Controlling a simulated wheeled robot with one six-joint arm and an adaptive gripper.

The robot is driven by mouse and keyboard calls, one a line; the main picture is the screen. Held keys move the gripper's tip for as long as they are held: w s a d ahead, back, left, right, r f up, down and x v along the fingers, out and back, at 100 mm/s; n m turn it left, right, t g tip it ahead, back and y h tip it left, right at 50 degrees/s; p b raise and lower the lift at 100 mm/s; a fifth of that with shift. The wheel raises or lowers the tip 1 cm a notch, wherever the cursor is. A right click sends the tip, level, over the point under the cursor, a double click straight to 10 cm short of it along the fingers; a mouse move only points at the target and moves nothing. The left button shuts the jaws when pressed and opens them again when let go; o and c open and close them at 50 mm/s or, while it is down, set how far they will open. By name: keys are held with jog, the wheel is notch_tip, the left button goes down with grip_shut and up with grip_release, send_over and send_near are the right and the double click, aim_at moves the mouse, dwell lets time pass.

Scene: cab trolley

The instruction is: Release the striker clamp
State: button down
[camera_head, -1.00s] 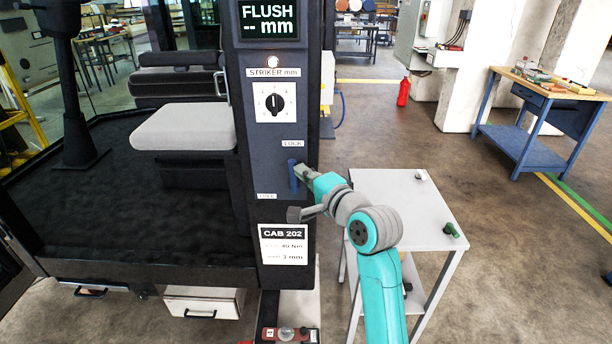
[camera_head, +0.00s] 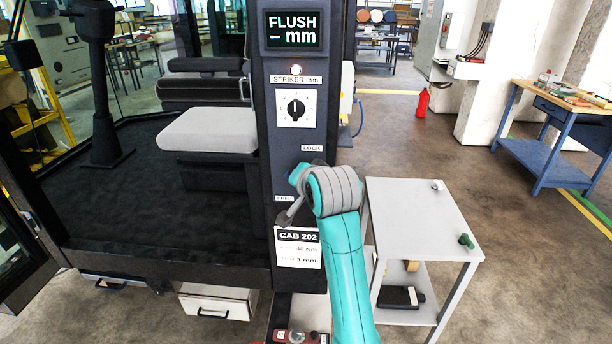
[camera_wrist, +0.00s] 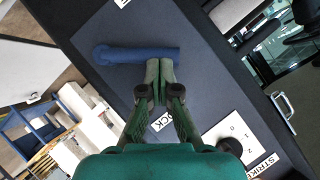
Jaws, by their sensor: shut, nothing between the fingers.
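The striker clamp's blue handle (camera_wrist: 135,55) lies across the upper part of the wrist view, against the dark panel. My wrist hides the gripper in the head view. The LOCK label is partly behind the fingers in the wrist view.
The STRIKER dial (camera_head: 295,108) and a FLUSH display (camera_head: 293,29) showing dashes are higher on the cab post. The seat (camera_head: 210,128) is left of the post.

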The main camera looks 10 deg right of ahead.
aim_at(284, 188)
jog(key=a+f+n+g+h, duration=0.1)
jog(key=h, duration=0.1)
jog(key=w+a+f+n+g+h, duration=0.1)
jog(key=a+f+n+h, duration=0.1)
jog(key=shift+f+n, duration=0.15)
jog(key=shift+n, duration=0.15)
jog(key=shift+a+f, duration=0.15)
dwell(0.6)
